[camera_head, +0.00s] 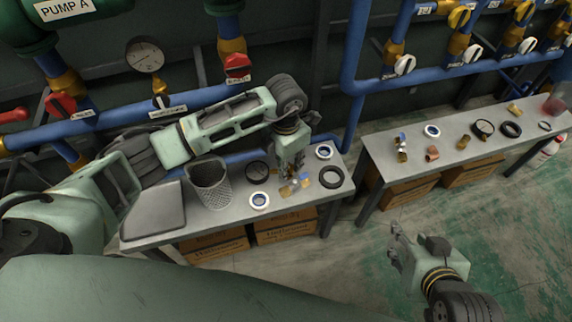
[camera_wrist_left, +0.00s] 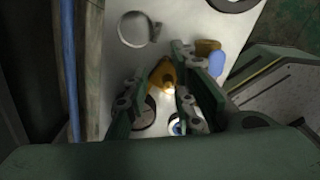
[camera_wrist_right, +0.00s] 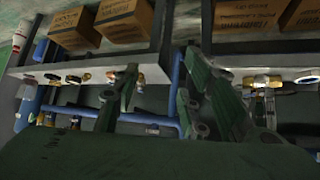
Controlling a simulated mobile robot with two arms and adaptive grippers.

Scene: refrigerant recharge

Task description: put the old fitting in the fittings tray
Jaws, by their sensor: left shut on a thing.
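My left gripper (camera_head: 292,178) is low over the near table, among small parts. In the left wrist view a brass fitting (camera_wrist_left: 162,74) shows between its fingers, which are shut on it; I cannot tell whether it touches the table. A brass part with a blue piece (camera_wrist_left: 216,62) lies just beside the right finger. A flat dark grey tray-like piece (camera_head: 153,209) is at the left end of the table. My right gripper (camera_head: 416,252) is open and empty, above the floor right of the near table.
A grey mesh bin (camera_head: 211,187) stands between the flat grey piece and my left gripper. A second table (camera_head: 400,165) at the right holds several brass parts and rings. Blue pipes run behind.

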